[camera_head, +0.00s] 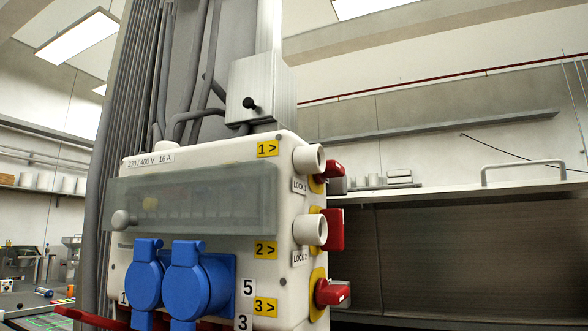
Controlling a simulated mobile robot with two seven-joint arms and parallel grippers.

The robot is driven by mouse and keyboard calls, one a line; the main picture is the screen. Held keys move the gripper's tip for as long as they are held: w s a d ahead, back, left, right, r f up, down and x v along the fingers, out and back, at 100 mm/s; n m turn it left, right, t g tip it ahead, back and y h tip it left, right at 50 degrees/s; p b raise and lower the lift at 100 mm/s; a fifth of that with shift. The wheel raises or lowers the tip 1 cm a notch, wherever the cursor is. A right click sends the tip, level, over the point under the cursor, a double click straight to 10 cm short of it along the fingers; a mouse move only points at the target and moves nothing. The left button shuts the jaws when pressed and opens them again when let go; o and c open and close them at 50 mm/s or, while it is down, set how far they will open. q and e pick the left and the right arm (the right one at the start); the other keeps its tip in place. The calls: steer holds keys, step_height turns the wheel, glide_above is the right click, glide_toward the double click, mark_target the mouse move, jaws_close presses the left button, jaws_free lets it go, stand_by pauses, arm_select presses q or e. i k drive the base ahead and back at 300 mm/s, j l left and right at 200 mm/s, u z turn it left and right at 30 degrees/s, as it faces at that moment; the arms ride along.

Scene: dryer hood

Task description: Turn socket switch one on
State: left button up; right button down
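A white power socket box (150,248) fills the middle of the head view, its right side wall turned partly towards me. A yellow "1 >" label (267,149) sits at its top right. On the right side wall at that height is the top red switch (332,170) on a yellow plate, partly hidden by a white round socket (309,158). The middle red switch (333,230) and the lower red switch (331,293) stand below it, beside the "2 >" (265,250) and "3 >" (265,307) labels. Neither gripper can be made out.
Two blue socket covers (200,285) stick out from the box front, under a clear hinged cover (200,200). Grey conduits (165,70) and a small grey box (262,90) are above. A shelf (450,190) lies behind at right. The space right of the switches looks free.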

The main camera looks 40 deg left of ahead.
mark_target(333, 169)
steer(key=u, duration=1.1)
